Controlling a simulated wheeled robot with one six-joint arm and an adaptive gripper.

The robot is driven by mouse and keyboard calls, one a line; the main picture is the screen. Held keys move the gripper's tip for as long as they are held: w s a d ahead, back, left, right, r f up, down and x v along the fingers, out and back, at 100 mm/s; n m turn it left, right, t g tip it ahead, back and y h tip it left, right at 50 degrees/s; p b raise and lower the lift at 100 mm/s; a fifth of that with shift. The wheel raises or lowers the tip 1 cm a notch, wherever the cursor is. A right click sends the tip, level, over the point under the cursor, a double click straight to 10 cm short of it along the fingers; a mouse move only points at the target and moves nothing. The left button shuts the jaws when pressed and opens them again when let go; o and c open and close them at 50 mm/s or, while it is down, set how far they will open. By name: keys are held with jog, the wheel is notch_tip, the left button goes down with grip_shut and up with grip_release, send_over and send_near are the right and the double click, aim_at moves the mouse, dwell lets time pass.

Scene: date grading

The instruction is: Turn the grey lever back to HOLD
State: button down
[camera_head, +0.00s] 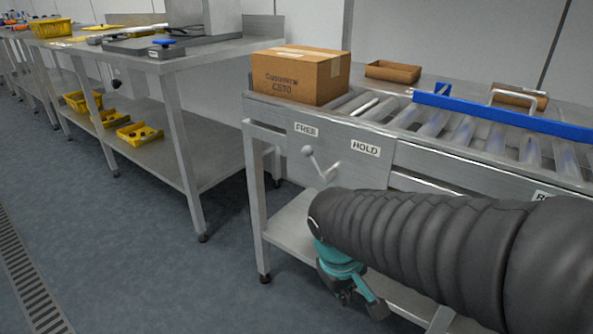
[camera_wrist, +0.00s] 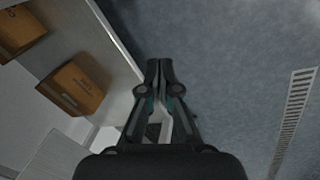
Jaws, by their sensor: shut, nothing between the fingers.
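The grey lever (camera_head: 315,163) is on the front panel of the roller table. Its round knob points up and left, toward the FREE label (camera_head: 306,130). The HOLD label (camera_head: 365,148) is to the right of the lever. My gripper (camera_head: 358,303) hangs below and a little right of the lever, in front of the table's lower part, apart from the lever. In the wrist view my gripper (camera_wrist: 160,65) is shut with its fingertips together and nothing held. A pale grey piece shows behind the fingers there; I cannot tell whether it is the lever.
A cardboard box (camera_head: 298,76) stands on the table's left end beside the rollers. A blue rail (camera_head: 500,115) crosses the rollers. A steel bench (camera_head: 170,62) with yellow trays stands at the left. The floor (camera_head: 130,230) in front of it is clear. Brown boxes (camera_wrist: 75,88) show at the wrist view's left.

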jog(key=w+a+f+n+t+h+b, duration=0.35)
jog(key=w+a+n+h, duration=0.2)
jog(key=w, duration=0.25)
jog(key=w+a+f+n+t+h+b, duration=0.35)
jog(key=w+a+f+n, duration=0.2)
jog(key=w, duration=0.25)
jog(key=w+a+r+n+t+h, duration=0.1)
jog(key=w+a+r+t+h, duration=0.1)
jog(key=r, duration=0.5)
jog(key=w+a+r+n+t+h, duration=0.1)
jog(key=w+a+r+t+h, duration=0.1)
jog(key=r, duration=0.5)
jog(key=w+a+t, duration=0.1)
jog(key=a+t, duration=0.1)
jog(key=a, duration=0.1)
jog(key=shift+w+a+r+t+p, duration=0.2)
jog(key=shift+a+r+t+p, duration=0.1)
jog(key=shift+r+p, duration=0.05)
